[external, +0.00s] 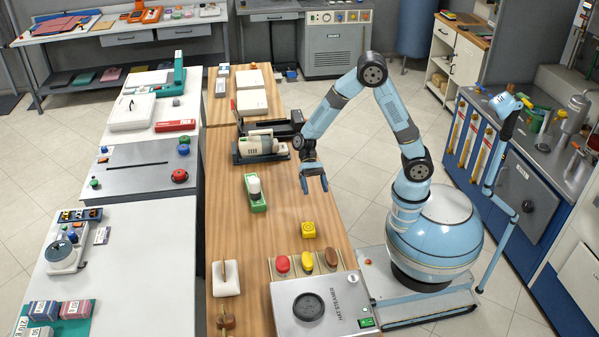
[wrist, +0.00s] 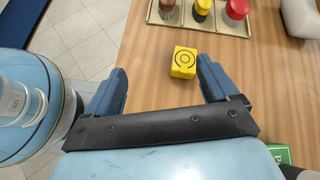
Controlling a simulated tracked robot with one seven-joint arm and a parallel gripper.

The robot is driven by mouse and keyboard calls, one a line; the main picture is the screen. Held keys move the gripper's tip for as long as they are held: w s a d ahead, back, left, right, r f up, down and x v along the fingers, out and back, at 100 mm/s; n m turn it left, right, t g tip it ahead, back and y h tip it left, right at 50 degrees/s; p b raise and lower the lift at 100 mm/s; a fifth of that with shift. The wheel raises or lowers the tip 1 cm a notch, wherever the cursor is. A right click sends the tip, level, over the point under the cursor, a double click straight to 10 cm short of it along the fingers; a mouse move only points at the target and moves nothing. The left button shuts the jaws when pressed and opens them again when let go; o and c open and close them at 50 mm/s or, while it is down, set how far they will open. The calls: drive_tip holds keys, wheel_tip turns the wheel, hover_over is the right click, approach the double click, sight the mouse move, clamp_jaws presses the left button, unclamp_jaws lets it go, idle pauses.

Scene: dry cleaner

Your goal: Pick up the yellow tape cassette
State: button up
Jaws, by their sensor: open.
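The yellow tape cassette (external: 308,229) is a small yellow block with a dark ring mark on top.
A tray (external: 327,262) with red, yellow and brown-topped items stands close to the cassette. A green-based item with a white top (external: 255,193) is to the left of my gripper. A grey machine (external: 318,306) is at the near end. Bare wood surrounds the cassette.

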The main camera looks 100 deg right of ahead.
sight(308, 224)
drive_tip(key=w+f+m, duration=0.1)
drive_tip(key=f, duration=0.1)
drive_tip(key=w+d+f+m+t+y, duration=0.1)
drive_tip(key=w+f, duration=0.1)
drive_tip(key=f, duration=0.1)
drive_tip(key=w+f+m+y, duration=0.1)
drive_tip(key=f+m, duration=0.1)
drive_tip(key=f, duration=0.1)
drive_tip(key=shift+w+d+t, duration=0.15)
drive_tip(key=shift+d+t, duration=0.2)
drive_tip(key=shift+t, duration=0.05)
drive_tip(key=x, duration=1.3)
drive_tip(key=shift+a+f, duration=0.1)
drive_tip(key=shift+a, duration=0.2)
drive_tip(key=shift+c, duration=0.3)
drive_tip(key=c, duration=1)
